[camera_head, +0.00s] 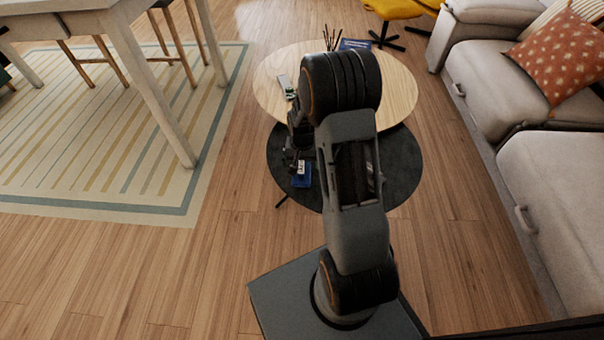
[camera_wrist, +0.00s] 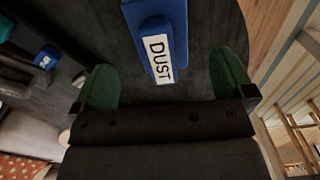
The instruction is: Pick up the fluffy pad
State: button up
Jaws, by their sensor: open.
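A blue piece with a white label reading DUST (camera_wrist: 160,48) lies between the fingers in the wrist view, over a dark surface. Its far end is cut off by the top edge. I see no plainly fluffy surface, so I cannot tell whether this is the pad. My gripper (camera_wrist: 162,62) is open, with one green finger on each side of the blue piece. Contact is not visible.
Another blue thing (camera_wrist: 46,58) shows left in the wrist view. A sofa (camera_head: 560,185) stands right. Wooden floor lies left.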

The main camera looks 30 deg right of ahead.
aim_at(302, 166)
notch_tip(302, 166, down, 5)
jog(key=b, duration=0.2)
jog(key=shift+b, duration=0.3)
jog(key=shift+r, duration=0.1)
jog(key=shift+c, duration=0.4)
jog(key=c, duration=1)
jog(key=shift+o, duration=0.2)
